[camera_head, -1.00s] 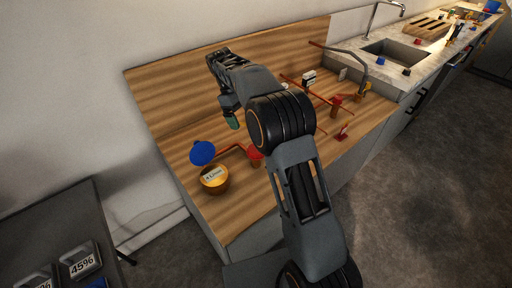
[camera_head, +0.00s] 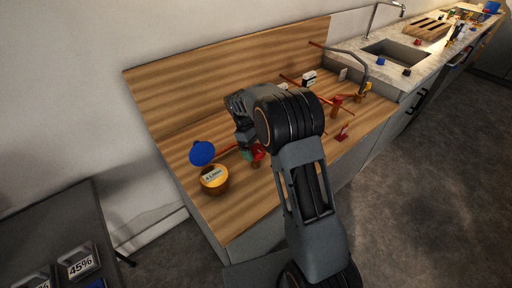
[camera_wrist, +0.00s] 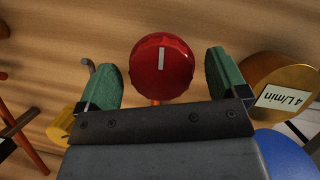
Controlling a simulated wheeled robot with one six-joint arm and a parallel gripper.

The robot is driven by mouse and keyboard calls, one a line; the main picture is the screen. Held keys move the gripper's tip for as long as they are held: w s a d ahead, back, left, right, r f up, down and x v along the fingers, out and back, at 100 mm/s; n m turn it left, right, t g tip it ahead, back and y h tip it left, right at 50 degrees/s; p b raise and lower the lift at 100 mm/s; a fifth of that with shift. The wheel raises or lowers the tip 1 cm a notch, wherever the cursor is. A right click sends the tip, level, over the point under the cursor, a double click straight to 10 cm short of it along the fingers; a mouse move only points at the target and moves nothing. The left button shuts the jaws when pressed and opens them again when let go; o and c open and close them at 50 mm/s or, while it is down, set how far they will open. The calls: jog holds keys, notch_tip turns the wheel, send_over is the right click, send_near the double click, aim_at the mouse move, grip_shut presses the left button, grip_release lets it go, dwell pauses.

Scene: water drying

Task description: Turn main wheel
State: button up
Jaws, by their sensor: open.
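The red wheel (camera_wrist: 162,68) is a round knob with a white line on its face. In the wrist view it sits between the two green fingertips of my open gripper (camera_wrist: 166,82), with a gap on each side. In the head view the red wheel (camera_head: 257,152) shows partly behind my gripper (camera_head: 246,152), on the wooden counter near the blue and yellow parts. I cannot tell from the pictures how deep the fingers reach around it.
A yellow gauge (camera_head: 214,180) reading "4 L/min" stands beside it, with a blue disc (camera_head: 202,153) behind. The gauge (camera_wrist: 282,88) lies close to my right finger in the wrist view. Other red pipes and valves (camera_head: 336,104) stand right. A wooden backboard (camera_head: 230,75) rises behind.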

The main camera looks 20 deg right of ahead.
jog(key=c, duration=0.9)
